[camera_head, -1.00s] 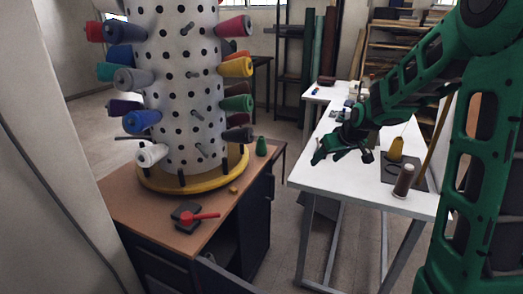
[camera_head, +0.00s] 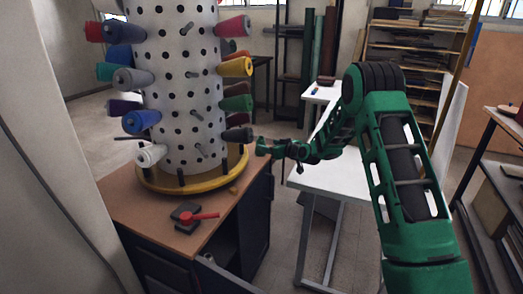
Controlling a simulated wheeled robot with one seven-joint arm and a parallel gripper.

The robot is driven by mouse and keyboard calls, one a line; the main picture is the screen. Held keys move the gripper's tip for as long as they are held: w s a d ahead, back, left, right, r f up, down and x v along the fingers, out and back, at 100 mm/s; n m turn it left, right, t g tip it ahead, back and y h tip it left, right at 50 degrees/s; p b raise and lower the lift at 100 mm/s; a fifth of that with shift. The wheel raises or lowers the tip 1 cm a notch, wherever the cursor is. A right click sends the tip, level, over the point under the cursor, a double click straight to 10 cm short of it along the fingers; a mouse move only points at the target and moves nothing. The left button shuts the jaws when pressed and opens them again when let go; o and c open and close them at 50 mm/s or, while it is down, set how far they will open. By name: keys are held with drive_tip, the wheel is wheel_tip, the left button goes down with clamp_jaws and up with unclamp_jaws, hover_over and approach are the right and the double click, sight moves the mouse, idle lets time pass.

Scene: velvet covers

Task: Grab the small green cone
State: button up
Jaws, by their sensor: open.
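My gripper (camera_head: 268,148) is open at the right edge of the brown desk (camera_head: 150,212), just right of the white spool tower. It is at the spot where the small green cone stood upright on the desk in the earlier view. The green of the gripper and of the cone run together there, so I cannot make out the cone's outline or tell whether the fingers are around it, beside it or in front of it.
The white spool tower (camera_head: 182,88) carries several coloured cones on pegs, including a dark one (camera_head: 238,134) close to my gripper. A white table (camera_head: 335,180) stands right.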

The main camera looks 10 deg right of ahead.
sight(264, 142)
drive_tip(key=shift+x, duration=4.3)
drive_tip(key=shift+w+d+r, duration=0.15)
drive_tip(key=shift+r, duration=0.1)
drive_tip(key=shift+c, duration=0.7)
drive_tip(key=c, duration=1)
